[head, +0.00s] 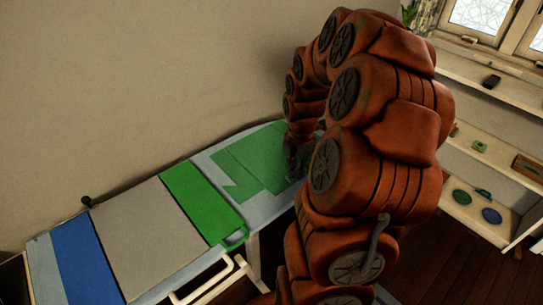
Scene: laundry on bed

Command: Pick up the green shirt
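A green shirt-like cloth (254,160) lies flat on the pale far end of the long surface, left of my arm. Its right part is hidden behind my arm. My gripper (292,168) is dark and small in the head view, low at the right edge of the green cloth. Its fingers are partly hidden, and I cannot tell whether they touch the cloth or are open or shut.
The long surface (145,235) runs along the wall, with a brighter green band (202,203) and a blue band (84,262) across it. A white rail (205,284) sticks out at its front. Shelves (490,160) with small objects stand at the right, under a window.

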